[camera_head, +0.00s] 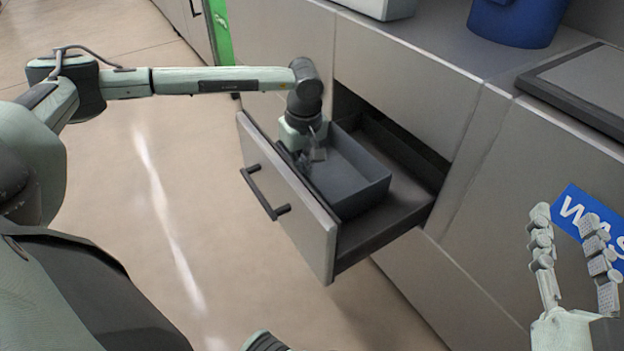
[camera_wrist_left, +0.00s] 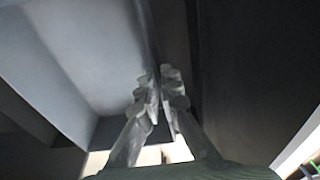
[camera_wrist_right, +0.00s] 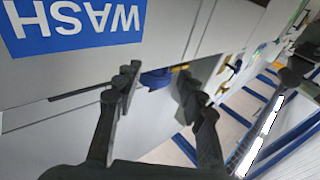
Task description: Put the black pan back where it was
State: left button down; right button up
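The black pan (camera_head: 355,172), a dark grey rectangular box, sits in the open drawer (camera_head: 385,222), against its left part behind the front panel. My left gripper (camera_head: 306,148) is at the pan's near left wall. In the left wrist view, the left gripper (camera_wrist_left: 160,85) has its fingers close together on either side of the thin wall of the pan (camera_wrist_left: 90,60). The lower fingertips are partly hidden in the head view. My right gripper (camera_head: 567,225) is open and empty at the lower right, in front of the cabinet; it also shows in the right wrist view (camera_wrist_right: 160,80).
The drawer front with its black handle (camera_head: 265,195) juts out from the counter. A blue bin (camera_head: 515,20) and a white box (camera_head: 378,6) stand on the counter. A blue WASH label (camera_head: 590,220) is on the cabinet. The floor at left is clear.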

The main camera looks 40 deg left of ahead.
pick_arm(q)
jog(key=d, duration=0.3)
jog(key=shift+w+d+r, duration=0.1)
jog(key=shift+d, duration=0.05)
jog(key=shift+f, duration=0.6)
jog(key=shift+a, duration=0.2)
pick_arm(e)
jog(key=shift+r, duration=0.2)
pick_arm(q)
jog(key=shift+f, duration=0.15)
pick_arm(e)
jog(key=shift+r, duration=0.1)
pick_arm(q)
jog(key=c, duration=2.2)
grip_release()
jog(key=o, duration=0.5)
pick_arm(e)
jog(key=shift+s+a+r, duration=0.15)
jog(key=shift+a+r, duration=0.05)
jog(key=shift+r, duration=0.05)
